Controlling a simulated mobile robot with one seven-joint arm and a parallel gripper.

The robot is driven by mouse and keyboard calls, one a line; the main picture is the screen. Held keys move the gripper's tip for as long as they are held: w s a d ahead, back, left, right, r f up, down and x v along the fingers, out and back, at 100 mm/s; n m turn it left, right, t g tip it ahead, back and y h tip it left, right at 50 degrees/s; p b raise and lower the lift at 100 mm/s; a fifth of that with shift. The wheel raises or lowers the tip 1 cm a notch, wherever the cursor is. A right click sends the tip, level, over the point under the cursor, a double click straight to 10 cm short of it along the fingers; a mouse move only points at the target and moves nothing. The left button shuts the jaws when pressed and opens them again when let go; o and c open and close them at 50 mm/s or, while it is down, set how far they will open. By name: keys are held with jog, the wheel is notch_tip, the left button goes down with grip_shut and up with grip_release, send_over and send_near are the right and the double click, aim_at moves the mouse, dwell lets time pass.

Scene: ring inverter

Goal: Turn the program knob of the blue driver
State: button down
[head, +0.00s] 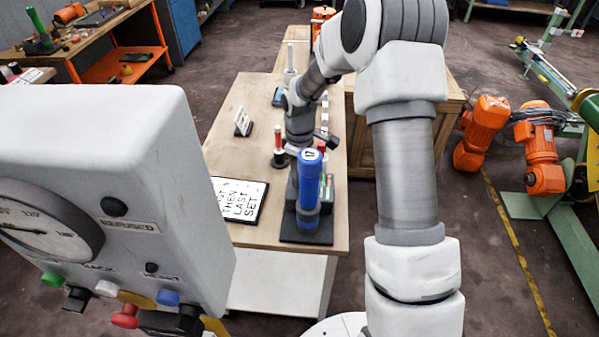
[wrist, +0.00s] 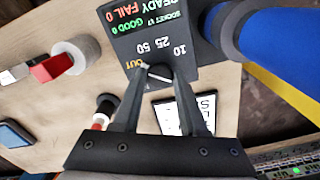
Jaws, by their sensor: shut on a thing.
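The blue driver (head: 310,180) stands upright on a dark base (head: 306,230) near the front of the wooden bench, with "17" on its top. Its blue body (wrist: 285,45) fills the upper right of the wrist view. Next to it is a black panel (wrist: 150,32) reading READY, FAIL 0, GOOD 0, with numbers 10, 25 and 50. My gripper (wrist: 156,72) is shut on the small dark program knob (wrist: 159,76), which carries a white pointer line. In the head view the fingertips are hidden behind the driver.
A white sign (head: 239,200) lies left of the driver. A red-topped post (head: 279,148) and a small card stand (head: 243,122) are farther back. A grey gauge box (head: 120,180) fills the front left. The wrist view shows a white roll (wrist: 78,52).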

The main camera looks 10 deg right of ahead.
jog(key=shift+n, duration=0.5)
jog(key=shift+c, duration=2.3)
grip_release()
jog(key=shift+r, duration=0.1)
notch_tip(320, 180, up, 17)
jog(key=p, duration=0.1)
jog(key=shift+r, duration=0.15)
